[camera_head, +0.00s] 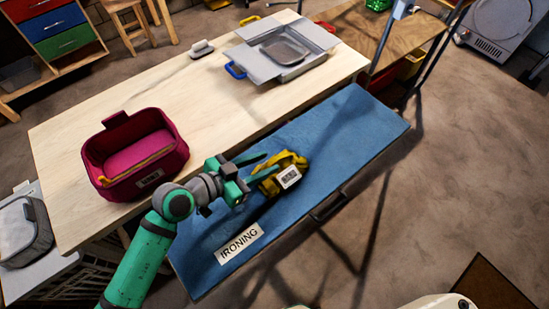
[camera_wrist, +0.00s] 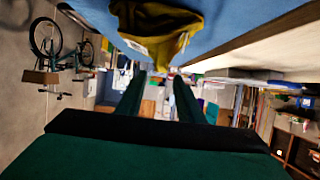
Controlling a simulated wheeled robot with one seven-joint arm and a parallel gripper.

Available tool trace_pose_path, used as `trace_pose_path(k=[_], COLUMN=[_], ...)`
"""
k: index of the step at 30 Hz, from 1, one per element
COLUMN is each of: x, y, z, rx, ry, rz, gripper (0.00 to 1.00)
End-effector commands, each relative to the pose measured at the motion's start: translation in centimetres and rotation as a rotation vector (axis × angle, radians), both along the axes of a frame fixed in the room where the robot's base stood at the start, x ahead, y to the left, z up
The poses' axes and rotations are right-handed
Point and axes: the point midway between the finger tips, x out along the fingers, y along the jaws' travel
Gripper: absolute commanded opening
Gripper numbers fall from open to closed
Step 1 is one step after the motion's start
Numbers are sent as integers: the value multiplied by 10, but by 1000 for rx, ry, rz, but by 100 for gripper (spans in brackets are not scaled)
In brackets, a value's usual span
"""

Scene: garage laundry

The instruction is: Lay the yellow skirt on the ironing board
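The yellow skirt (camera_head: 292,160) lies bunched on the blue ironing board (camera_head: 345,138), near its middle, with a white label showing. The board has a white "IRONING" sign at its near left end. My gripper (camera_head: 270,162) is just left of the skirt, its two green fingers spread apart. In the wrist view the skirt (camera_wrist: 160,22) appears at the top against the blue board (camera_wrist: 235,15), beyond the fingertips. The gripper also shows there (camera_wrist: 159,76), open with nothing between its fingers. In the head view one finger overlaps the skirt, so contact is unclear.
A pale wooden table (camera_head: 215,105) runs behind the board. It holds a magenta basket (camera_head: 165,165) with folded cloth, a grey open case (camera_head: 270,65) and a small grey object (camera_head: 202,48). A wooden bench (camera_head: 380,35) stands at the back. The floor at right is mostly clear.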

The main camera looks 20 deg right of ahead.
Motion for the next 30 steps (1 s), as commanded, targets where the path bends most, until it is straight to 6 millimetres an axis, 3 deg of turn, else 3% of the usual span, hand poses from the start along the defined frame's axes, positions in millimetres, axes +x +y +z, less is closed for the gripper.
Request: trace_pose_path(k=[6, 12, 30], x=[-12, -19, -20], y=[34, 50, 53], z=[15, 22, 24], rx=[-1, 0, 0], ry=[-1, 0, -1], rz=[3, 0, -1], gripper=[34, 34, 34])
